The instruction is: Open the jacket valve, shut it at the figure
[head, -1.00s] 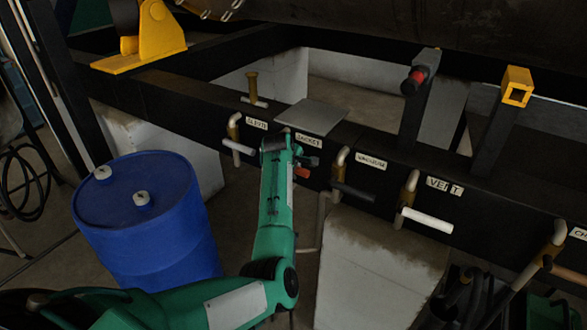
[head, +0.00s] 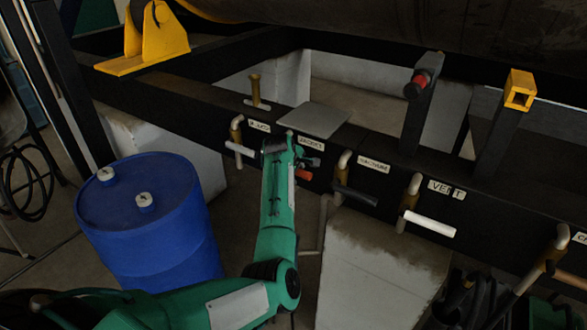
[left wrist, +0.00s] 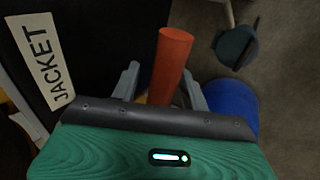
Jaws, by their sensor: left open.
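The jacket valve's orange-red handle (head: 304,175) shows at the front of the black beam in the head view, partly hidden by my left arm. In the left wrist view the handle (left wrist: 171,58) stands between the two grey fingers, its lower end hidden behind the gripper body. My left gripper (head: 309,163) is open, with a finger on either side of the handle; contact cannot be told. The JACKET label (left wrist: 42,62) is to the left in the wrist view; it also shows above the gripper in the head view (head: 312,145). My right gripper is not in view.
A white-handled valve (head: 240,148) stands left of the jacket valve. The dark vacuum handle (head: 355,194) and white vent handle (head: 429,224) are to the right. A blue drum (head: 155,225) stands left of my arm. A grey plate (head: 315,113) lies on the beam.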

